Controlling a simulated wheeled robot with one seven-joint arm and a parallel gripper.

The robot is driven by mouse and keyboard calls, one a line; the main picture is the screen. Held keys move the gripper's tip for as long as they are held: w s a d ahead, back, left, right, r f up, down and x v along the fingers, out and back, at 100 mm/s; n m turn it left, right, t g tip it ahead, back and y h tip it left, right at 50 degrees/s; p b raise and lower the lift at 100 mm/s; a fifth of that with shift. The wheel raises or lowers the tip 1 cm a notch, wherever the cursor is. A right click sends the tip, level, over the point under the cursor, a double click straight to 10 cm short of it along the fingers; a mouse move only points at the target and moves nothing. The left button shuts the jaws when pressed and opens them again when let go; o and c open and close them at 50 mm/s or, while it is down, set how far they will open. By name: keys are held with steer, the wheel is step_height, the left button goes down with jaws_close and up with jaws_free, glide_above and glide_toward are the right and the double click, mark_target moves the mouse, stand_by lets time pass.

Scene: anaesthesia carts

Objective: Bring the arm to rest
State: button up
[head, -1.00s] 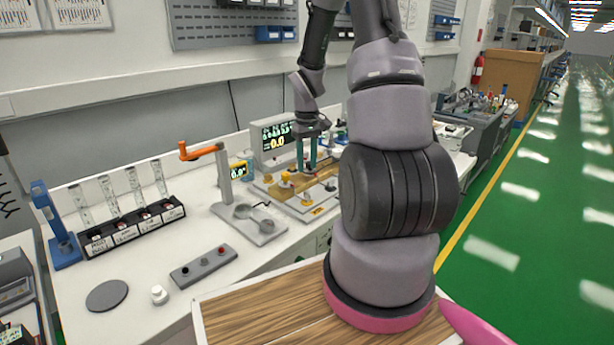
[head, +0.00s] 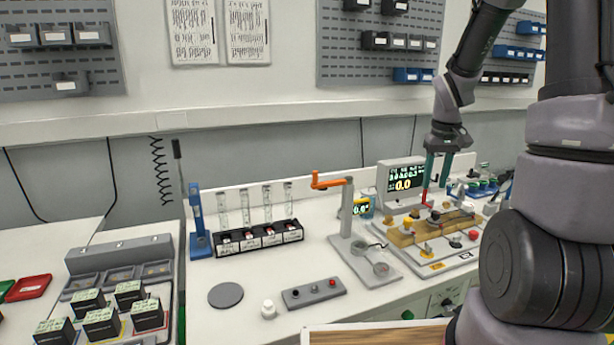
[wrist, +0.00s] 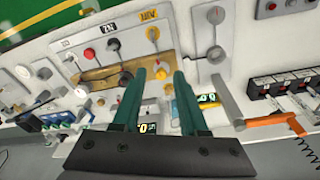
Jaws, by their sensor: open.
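My gripper (head: 436,178) hangs from my arm over the right part of the bench in the head view. In the wrist view its two green fingers (wrist: 160,78) stand apart with nothing between them, so it is open and empty. Beneath it is a grey panel (head: 462,258) with a wooden board (head: 400,238) and coloured knobs. From the head view I cannot tell the exact height of the fingertips above the board.
An orange-handled stand (head: 346,215) is left of the panel. A button box (head: 313,292), a grey disc (head: 226,295) and a small white knob (head: 268,309) lie in front. A tray of dark boxes (head: 118,247) is far left.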

steer(key=s+a+r+m+t, duration=0.1)
steer(key=s+a+r+t, duration=0.1)
steer(key=s+r, duration=0.4)
steer(key=s+a+r+m+t+y, duration=0.1)
steer(key=s+a+r, duration=0.4)
steer(key=s+r, duration=0.1)
steer(key=s+a+r+m+t+y, duration=0.1)
steer(key=s+a+r+m+t, duration=0.1)
steer(key=s+r, duration=0.4)
steer(key=shift+a+r+t, duration=0.3)
steer(key=shift+a+r, duration=0.4)
steer(key=shift+r, duration=0.1)
